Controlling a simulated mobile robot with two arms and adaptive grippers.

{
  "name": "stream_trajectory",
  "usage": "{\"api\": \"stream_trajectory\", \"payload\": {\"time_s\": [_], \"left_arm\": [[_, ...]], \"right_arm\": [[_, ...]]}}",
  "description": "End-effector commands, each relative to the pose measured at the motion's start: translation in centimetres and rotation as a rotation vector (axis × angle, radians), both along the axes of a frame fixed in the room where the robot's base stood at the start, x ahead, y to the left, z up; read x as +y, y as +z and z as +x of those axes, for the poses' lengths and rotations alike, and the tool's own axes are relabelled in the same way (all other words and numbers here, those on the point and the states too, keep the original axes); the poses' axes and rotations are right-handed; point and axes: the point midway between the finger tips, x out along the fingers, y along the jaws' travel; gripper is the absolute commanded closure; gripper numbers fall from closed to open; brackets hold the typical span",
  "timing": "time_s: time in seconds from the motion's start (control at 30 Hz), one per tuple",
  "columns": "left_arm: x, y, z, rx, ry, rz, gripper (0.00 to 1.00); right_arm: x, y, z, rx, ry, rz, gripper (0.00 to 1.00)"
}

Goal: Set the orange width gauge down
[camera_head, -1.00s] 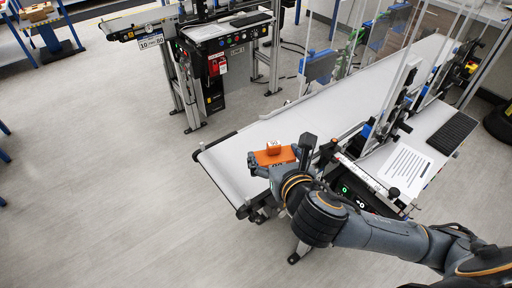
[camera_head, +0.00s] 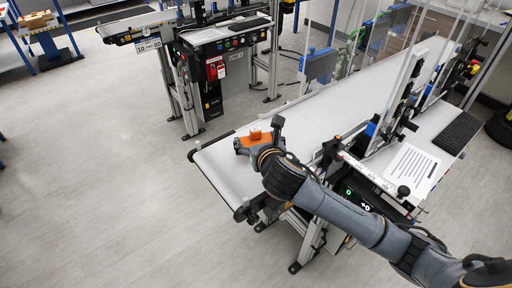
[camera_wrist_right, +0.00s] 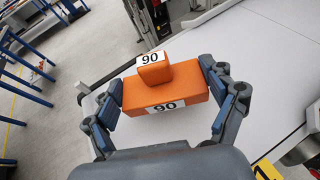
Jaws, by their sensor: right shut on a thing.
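The orange width gauge (camera_wrist_right: 178,92) is a block with a smaller raised block on top, both labelled "90" in the right wrist view. It also shows in the head view (camera_head: 256,137) near the end of the white belt conveyor (camera_head: 221,165). My right gripper (camera_wrist_right: 166,103) is shut on the gauge, with a finger at each of its ends. The gauge is over the belt; I cannot tell whether its underside touches it. My left gripper is not in view.
A sheet of paper (camera_head: 411,168) and a black keyboard (camera_head: 457,132) lie on the side table at the right. Clear upright panels stand along the conveyor. A second conveyor (camera_head: 138,24) is at the back left. The belt beyond the gauge is bare.

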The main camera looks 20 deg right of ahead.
Motion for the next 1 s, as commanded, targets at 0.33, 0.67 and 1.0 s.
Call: {"api": "stream_trajectory", "payload": {"time_s": [0.33,0.67,1.0], "left_arm": [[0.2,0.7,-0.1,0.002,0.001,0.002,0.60],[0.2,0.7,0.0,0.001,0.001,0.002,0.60],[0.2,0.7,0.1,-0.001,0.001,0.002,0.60]], "right_arm": [[0.0,-3.7,0.5,0.001,0.000,0.000,0.50],[0.0,-3.9,0.5,0.000,0.000,-0.001,0.50],[0.0,-4.0,0.5,0.000,0.000,-0.001,0.00]]}}
